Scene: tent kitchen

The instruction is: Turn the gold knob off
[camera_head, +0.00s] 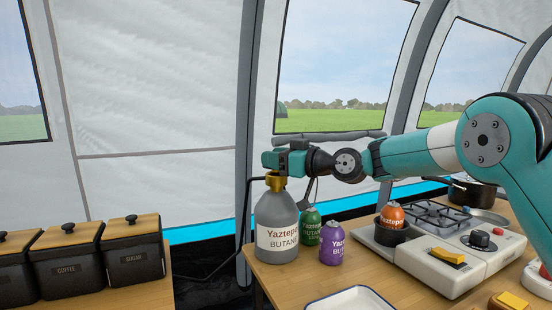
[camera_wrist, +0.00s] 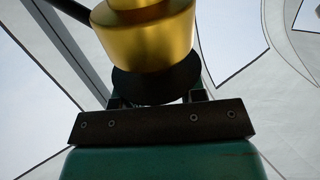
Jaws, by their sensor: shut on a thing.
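The gold knob (camera_head: 275,182) sits on top of a grey butane bottle (camera_head: 277,224) on the wooden table. My gripper (camera_head: 276,166) is at the top of the bottle, shut on the gold knob. In the wrist view the gold knob (camera_wrist: 150,35) fills the top middle, with a dark round part (camera_wrist: 157,85) below it. My fingers show on either side of the dark part, but their tips are largely hidden. The knob's turn position cannot be told.
A green canister (camera_head: 309,228) and a purple canister (camera_head: 332,243) stand right of the bottle. A stove (camera_head: 440,262) with an orange canister (camera_head: 392,214) is further right. A white tray (camera_head: 352,300) lies in front. Black wooden-lidded jars (camera_head: 133,262) stand left, across a gap.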

